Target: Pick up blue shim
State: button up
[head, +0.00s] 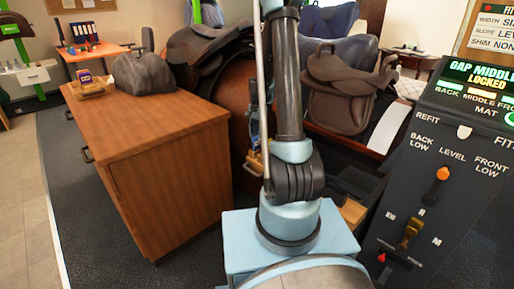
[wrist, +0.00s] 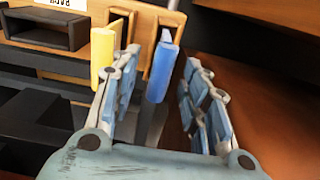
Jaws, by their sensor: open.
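The blue shim (wrist: 161,72) hangs upright at the front of a wooden rack (wrist: 140,22) in the wrist view. My gripper (wrist: 162,60) is open, with one finger on each side of the blue shim. Gaps show between the shim and both fingers, so it looks ungripped. A yellow shim (wrist: 102,52) hangs to the left, just outside the left finger. In the head view my arm hides most of the rack area, and I cannot make out the gripper clearly there.
A black open box (wrist: 45,30) is on the rack at left. A brown surface (wrist: 250,70) lies close to the right finger. In the head view a wooden desk (head: 160,130) stands left, a brown saddle (head: 345,85) behind, and a control panel (head: 440,180) right.

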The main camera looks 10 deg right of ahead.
aim_at(258, 145)
jog(key=shift+w+f, duration=0.1)
jog(key=shift+f, duration=1.35)
grip_shut()
